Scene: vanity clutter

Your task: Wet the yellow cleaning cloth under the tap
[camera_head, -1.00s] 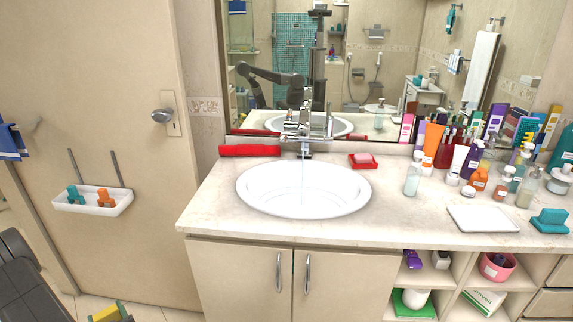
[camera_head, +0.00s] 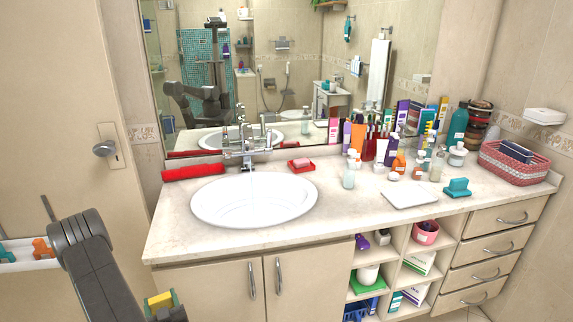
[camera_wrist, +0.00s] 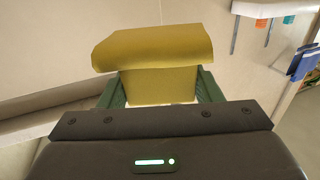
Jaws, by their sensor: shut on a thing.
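The yellow cleaning cloth (camera_wrist: 155,48) is held in my gripper (camera_wrist: 160,86). Its top folds over above the green fingers, which are shut on its lower part. In the head view, the cloth (camera_head: 160,299) shows low at the bottom edge, in front of the cabinet and well below the counter. The chrome tap (camera_head: 246,150) stands behind the white sink basin (camera_head: 210,203). A thin stream of water seems to fall from it into the basin. My gripper is apart from both, to the front left of the sink.
A red rolled item (camera_head: 194,172) lies left of the tap, and a red soap dish (camera_head: 301,166) lies right of it. Many bottles crowd the counter's back right. A white tray (camera_head: 410,195) lies in front of them. The counter's front left is clear.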

